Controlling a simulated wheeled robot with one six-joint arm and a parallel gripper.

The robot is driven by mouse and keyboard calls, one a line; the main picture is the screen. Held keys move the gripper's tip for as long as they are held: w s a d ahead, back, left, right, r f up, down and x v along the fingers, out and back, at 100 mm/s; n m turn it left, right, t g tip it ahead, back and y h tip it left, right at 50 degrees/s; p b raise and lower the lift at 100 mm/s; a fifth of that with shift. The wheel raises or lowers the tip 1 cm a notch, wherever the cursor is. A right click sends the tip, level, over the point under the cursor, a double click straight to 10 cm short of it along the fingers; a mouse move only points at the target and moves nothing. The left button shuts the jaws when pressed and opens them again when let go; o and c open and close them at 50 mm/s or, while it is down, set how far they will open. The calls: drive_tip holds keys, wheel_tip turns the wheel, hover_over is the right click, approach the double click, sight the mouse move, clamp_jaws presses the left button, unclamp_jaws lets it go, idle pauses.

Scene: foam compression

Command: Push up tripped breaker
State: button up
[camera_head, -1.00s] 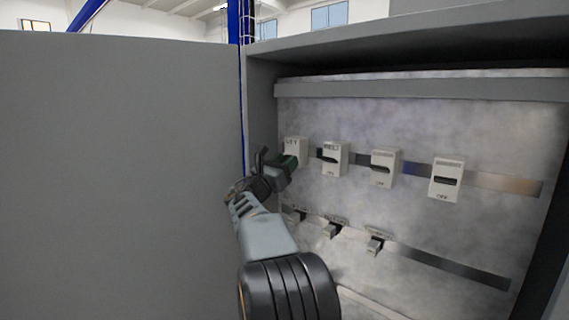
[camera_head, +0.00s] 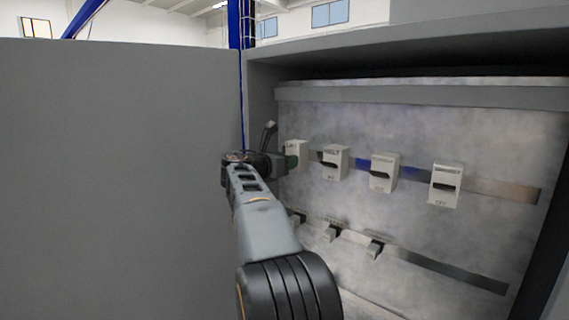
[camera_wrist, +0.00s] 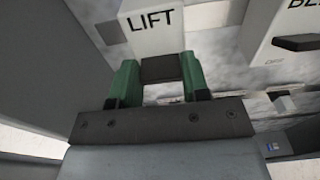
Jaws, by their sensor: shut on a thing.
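The LIFT breaker (camera_head: 297,152) is the leftmost white breaker in the upper row of the open cabinet. In the wrist view its white body (camera_wrist: 153,31) is at the top, with a dark toggle (camera_wrist: 162,69) below the label. My gripper (camera_wrist: 158,76) has one green finger on each side of this toggle and is shut on it. In the head view my gripper (camera_head: 291,162) reaches the breaker from the left, and the wrist hides part of it. The toggle's exact up or down position is hard to tell.
Other white breakers stand to the right: a second (camera_head: 335,163), a third (camera_head: 383,173) and a fourth (camera_head: 445,187). Smaller switches sit on a lower rail (camera_head: 440,270). The grey cabinet door (camera_head: 120,180) stands close on the left.

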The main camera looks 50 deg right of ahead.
drive_tip(key=shift+r+y, duration=0.25)
drive_tip(key=shift+y, duration=0.55)
drive_tip(key=o, duration=0.9)
drive_tip(key=b+v, duration=0.2)
drive_tip(key=v, duration=1.1)
drive_tip(key=shift+a+r+b, duration=0.3)
drive_tip(key=shift+a+b, duration=0.05)
drive_tip(key=shift+b, duration=0.05)
